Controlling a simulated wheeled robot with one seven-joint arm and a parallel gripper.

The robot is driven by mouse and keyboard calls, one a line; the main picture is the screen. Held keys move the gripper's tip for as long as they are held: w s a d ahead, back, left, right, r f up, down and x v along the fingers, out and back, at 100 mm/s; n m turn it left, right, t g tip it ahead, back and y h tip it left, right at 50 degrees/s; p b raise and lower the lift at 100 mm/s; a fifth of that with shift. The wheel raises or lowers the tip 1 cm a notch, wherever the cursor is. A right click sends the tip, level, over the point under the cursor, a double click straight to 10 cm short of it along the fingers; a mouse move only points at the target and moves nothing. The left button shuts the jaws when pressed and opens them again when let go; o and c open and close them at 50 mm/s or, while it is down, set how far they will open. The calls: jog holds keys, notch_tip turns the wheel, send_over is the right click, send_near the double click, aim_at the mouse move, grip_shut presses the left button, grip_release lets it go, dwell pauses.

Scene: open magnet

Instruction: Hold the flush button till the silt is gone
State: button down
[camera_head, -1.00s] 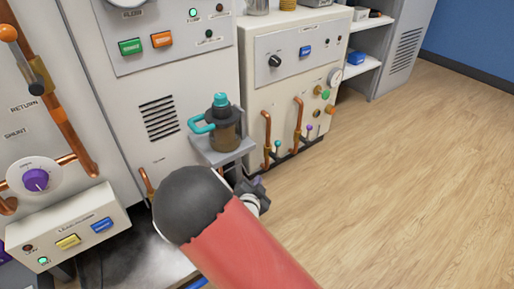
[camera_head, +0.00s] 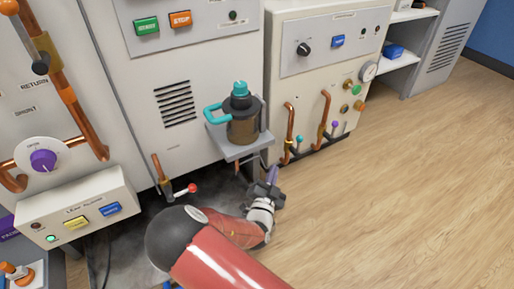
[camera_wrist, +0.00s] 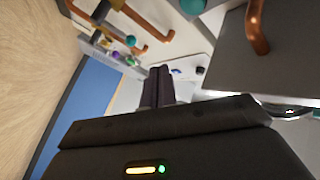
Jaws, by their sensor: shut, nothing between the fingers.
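A canister (camera_head: 242,122) with a dark collar, a teal top knob (camera_head: 240,89) and a teal side handle (camera_head: 213,114) stands on a grey bracket shelf (camera_head: 236,151). Its lower body looks murky brown. I cannot tell which part is the flush button; no label reading flush is legible. My gripper (camera_head: 270,180) is below and right of the shelf, apart from the canister. In the wrist view its dark fingers (camera_wrist: 158,85) are together and empty. The canister is not clearly seen in the wrist view.
A red-tipped lever (camera_head: 191,187) juts out left of my gripper. Copper pipes (camera_head: 325,117) and small coloured knobs line the right cabinet (camera_head: 290,88). A box with yellow and blue buttons (camera_head: 72,208) is at left. Open wooden floor (camera_head: 430,170) lies to the right.

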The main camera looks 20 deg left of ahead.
jog(key=w+a+b, duration=0.1)
jog(key=w+a, duration=0.4)
jog(key=a, duration=0.1)
jog(key=shift+w+b, duration=0.15)
jog(key=shift+b, duration=0.15)
jog(key=shift+a, duration=0.15)
dwell(1.8)
jog(key=shift+w+a+b, duration=0.25)
jog(key=shift+b, duration=0.25)
jog(key=shift+w+a, duration=0.35)
jog(key=shift+a, duration=0.1)
dwell(4.2)
